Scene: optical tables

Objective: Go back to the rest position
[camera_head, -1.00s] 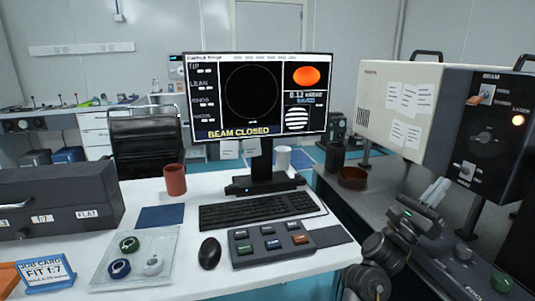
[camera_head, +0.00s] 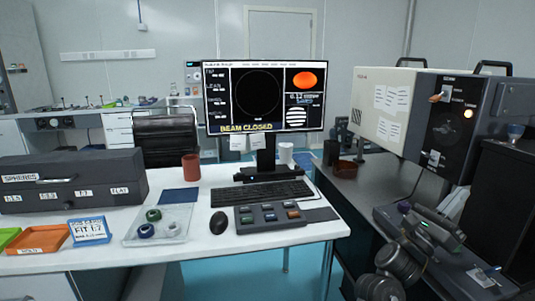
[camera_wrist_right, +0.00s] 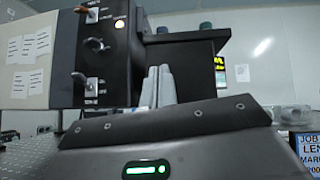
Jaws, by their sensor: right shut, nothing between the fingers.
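My right gripper (camera_head: 455,203) is at the right of the head view, over the dark right-hand table and in front of the beam box. Its pale fingers are shut and empty; they also show in the right wrist view (camera_wrist_right: 158,86), pointing up and away past the dark wrist housing. My right arm is folded at the lower right. My left gripper and left arm are not in view.
The beam box (camera_head: 385,104) with a lit lamp stands behind the gripper, and a black box (camera_head: 500,205) is close on its right. The white desk (camera_head: 195,245) holds a monitor (camera_head: 264,97), keyboard (camera_head: 262,191), button pad (camera_head: 275,217) and lens tray (camera_head: 160,222). Blue floor shows between the tables.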

